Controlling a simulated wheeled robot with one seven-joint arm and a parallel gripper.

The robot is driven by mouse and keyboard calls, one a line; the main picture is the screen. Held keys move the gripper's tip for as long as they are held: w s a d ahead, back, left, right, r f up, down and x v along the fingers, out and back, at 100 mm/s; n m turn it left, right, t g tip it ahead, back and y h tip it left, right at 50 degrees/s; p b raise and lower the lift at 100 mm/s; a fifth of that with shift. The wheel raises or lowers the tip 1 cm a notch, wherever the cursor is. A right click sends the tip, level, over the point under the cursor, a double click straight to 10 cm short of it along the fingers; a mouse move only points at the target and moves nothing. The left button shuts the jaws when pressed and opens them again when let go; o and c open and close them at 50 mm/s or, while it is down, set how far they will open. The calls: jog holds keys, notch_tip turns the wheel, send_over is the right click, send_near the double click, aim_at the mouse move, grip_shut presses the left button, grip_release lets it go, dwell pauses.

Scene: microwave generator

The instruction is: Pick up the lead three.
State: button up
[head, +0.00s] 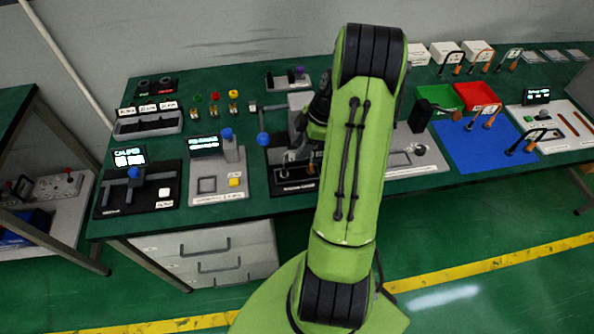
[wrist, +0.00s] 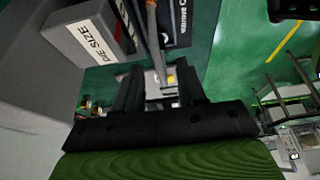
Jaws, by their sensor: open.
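Several arched leads with coloured ends show at the right of the bench in the head view. One stands at the back by the white boxes (head: 452,63), with others beside it, and one (head: 483,117) is on the blue mat. I cannot tell which is lead three; no readable label marks it. My gripper is open in the wrist view (wrist: 158,88), with no lead seen between its fingers. In the head view it is partly hidden behind my green arm, over the middle of the bench, well left of the leads.
A grey box labelled DIE SIZE (wrist: 88,32) is close to my gripper. The blue mat (head: 462,148), a green tray (head: 437,96) and a red tray (head: 477,95) lie right of my arm. Fixtures with blue knobs (head: 227,134) crowd the left.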

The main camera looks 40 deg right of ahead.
jog(key=x, duration=0.5)
grip_shut()
jog(key=shift+r, duration=0.1)
notch_tip(320, 180, up, 10)
jog(key=shift+f+p, duration=0.1)
jog(key=shift+p, duration=0.25)
jog(key=shift+s, duration=0.1)
